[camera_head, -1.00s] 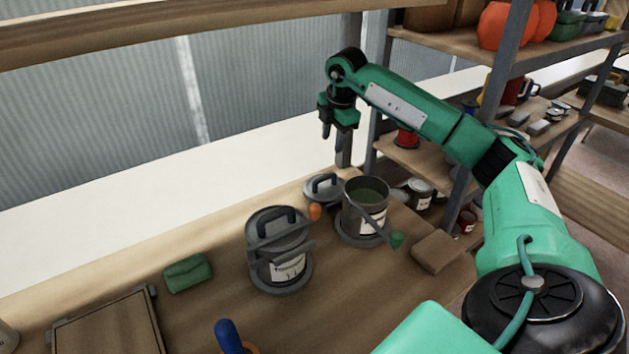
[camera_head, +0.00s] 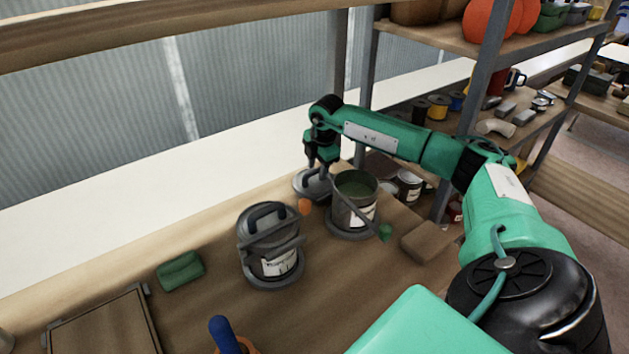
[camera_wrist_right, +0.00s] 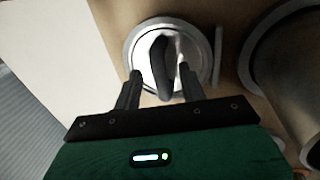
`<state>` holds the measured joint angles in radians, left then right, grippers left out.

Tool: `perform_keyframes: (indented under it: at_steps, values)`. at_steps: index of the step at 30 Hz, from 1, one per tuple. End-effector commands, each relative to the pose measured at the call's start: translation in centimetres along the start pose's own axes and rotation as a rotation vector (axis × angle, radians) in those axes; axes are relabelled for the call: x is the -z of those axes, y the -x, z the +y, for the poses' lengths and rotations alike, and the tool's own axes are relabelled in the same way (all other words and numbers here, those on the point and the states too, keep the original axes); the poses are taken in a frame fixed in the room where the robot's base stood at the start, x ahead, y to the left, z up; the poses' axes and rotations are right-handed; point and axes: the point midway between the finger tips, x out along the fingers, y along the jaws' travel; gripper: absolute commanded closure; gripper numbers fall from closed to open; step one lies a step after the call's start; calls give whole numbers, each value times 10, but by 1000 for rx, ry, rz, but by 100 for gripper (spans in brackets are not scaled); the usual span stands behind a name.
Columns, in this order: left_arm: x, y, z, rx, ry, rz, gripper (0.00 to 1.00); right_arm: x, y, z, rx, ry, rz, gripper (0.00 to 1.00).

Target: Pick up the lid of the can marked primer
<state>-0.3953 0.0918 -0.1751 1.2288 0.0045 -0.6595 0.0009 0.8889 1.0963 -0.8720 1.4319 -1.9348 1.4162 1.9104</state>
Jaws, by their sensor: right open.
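The open can has a label, too small to read. My right gripper (camera_head: 320,168) points down at this lid, open and empty. In the right wrist view the lid (camera_wrist_right: 139,50) shows below the right gripper (camera_wrist_right: 160,76), its handle (camera_wrist_right: 160,55) between the two fingers. A second can (camera_head: 272,240) stands closed under its own handled lid; its label is not clearly legible. My left gripper is not in view.
An orange object (camera_head: 305,206) lies between the cans and the loose lid. A green block (camera_head: 180,271), a blue-handled tool (camera_head: 224,335) and a brown block (camera_head: 432,240) lie on the bench. A shelf rack (camera_head: 440,38) stands at the right, close to my right arm.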

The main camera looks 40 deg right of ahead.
Motion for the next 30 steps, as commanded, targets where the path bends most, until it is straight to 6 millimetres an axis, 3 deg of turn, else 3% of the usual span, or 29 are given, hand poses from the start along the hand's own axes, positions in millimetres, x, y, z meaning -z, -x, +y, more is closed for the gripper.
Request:
perform_keyframes:
  at_steps: [8, 15, 30]
  values:
    - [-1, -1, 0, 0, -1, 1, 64, 0, -5, 0, -1, 0, 0, 58]
    - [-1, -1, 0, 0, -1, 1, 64, 0, -5, 0, -1, -1, 0, 100]
    - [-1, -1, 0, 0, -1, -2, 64, 0, 4, 2, -2, -1, 0, 100]
